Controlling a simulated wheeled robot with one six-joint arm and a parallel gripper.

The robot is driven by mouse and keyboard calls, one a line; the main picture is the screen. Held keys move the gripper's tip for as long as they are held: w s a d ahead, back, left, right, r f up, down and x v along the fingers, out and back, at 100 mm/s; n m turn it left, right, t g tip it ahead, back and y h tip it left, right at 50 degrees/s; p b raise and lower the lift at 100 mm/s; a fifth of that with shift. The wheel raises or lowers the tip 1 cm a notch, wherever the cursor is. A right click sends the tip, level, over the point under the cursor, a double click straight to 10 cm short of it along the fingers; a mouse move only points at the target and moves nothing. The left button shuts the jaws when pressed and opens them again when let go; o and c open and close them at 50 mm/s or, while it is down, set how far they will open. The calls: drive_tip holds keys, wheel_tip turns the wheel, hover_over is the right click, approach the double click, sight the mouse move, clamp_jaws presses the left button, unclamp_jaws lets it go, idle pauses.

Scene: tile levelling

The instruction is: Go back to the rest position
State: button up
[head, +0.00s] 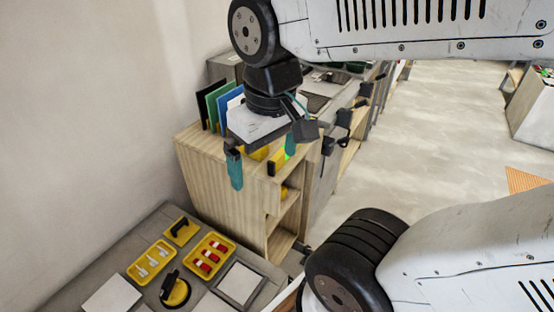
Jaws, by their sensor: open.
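My gripper (262,163) hangs at the end of my arm in the upper middle of the head view. It points down, with its teal-padded fingers spread apart, and I see nothing held between them. In the picture it overlaps a wooden shelf unit (222,186); I cannot tell its exact height above it.
Pale square tiles lie on the worktop, one at the front left (112,296) and one at the right (240,283). Upright coloured panels (216,104) stand on the shelf unit behind my gripper. The wall is at left. Open floor (440,130) lies to the right.

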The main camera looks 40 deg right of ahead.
drive_tip(key=shift+s+d+r, duration=0.1)
drive_tip(key=shift+s+d, duration=0.1)
drive_tip(key=shift+s, duration=0.9)
idle(0.4)
